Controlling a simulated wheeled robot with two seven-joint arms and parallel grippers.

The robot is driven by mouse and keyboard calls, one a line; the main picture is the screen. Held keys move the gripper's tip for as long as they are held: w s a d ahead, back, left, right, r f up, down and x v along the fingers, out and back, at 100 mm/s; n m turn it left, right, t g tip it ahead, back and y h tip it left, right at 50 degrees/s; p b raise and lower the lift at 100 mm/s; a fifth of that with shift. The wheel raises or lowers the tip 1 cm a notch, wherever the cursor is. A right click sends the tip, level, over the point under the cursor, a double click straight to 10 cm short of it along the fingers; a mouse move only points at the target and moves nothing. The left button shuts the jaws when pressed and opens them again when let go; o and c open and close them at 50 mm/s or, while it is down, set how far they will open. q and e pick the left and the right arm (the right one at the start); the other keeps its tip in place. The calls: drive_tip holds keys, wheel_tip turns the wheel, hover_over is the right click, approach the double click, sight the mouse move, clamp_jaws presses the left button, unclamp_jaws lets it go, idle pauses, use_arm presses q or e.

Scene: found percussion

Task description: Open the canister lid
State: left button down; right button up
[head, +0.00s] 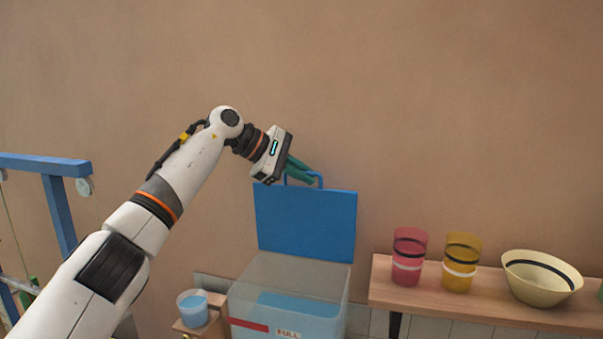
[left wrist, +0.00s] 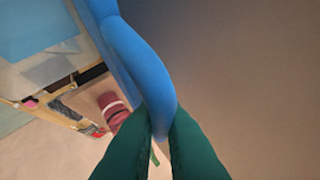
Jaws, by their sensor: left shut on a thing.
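The canister (head: 258,272) is a clear box with blue contents and a "FULL" label, at the lower middle of the head view. Its blue lid (head: 306,222) stands raised and nearly upright at the back, so the top is open. A blue loop handle (head: 321,178) sits on the lid's upper edge. My left gripper (head: 311,180) has green fingers and is shut on this handle. In the left wrist view the handle (left wrist: 148,75) runs down between the two fingertips. My right gripper is not in view.
A wooden shelf (head: 480,308) at right carries a red cup (head: 408,262), a yellow cup (head: 460,265) and a cream bowl (head: 540,280). A small tub with blue contents (head: 194,310) stands left of the canister. A blue frame (head: 60,200) is at far left. The plain wall is behind.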

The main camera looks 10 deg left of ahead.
use_arm(q)
drive_tip(key=shift+w+f, duration=0.1)
idle(0.3)
drive_tip(key=c, duration=1.5)
unclamp_jaws()
drive_tip(key=shift+c, duration=0.2)
drive_tip(key=shift+a, duration=0.1)
drive_tip(key=shift+s+a+b, duration=0.2)
drive_tip(key=shift+s+b, duration=0.05)
drive_tip(key=shift+b, duration=0.1)
drive_tip(key=b+v, duration=0.1)
drive_tip(key=v, duration=0.5)
drive_tip(key=b+v, duration=0.2)
drive_tip(key=v, duration=0.3)
drive_tip(key=shift+a+r, duration=0.1)
drive_tip(key=shift+r, duration=0.4)
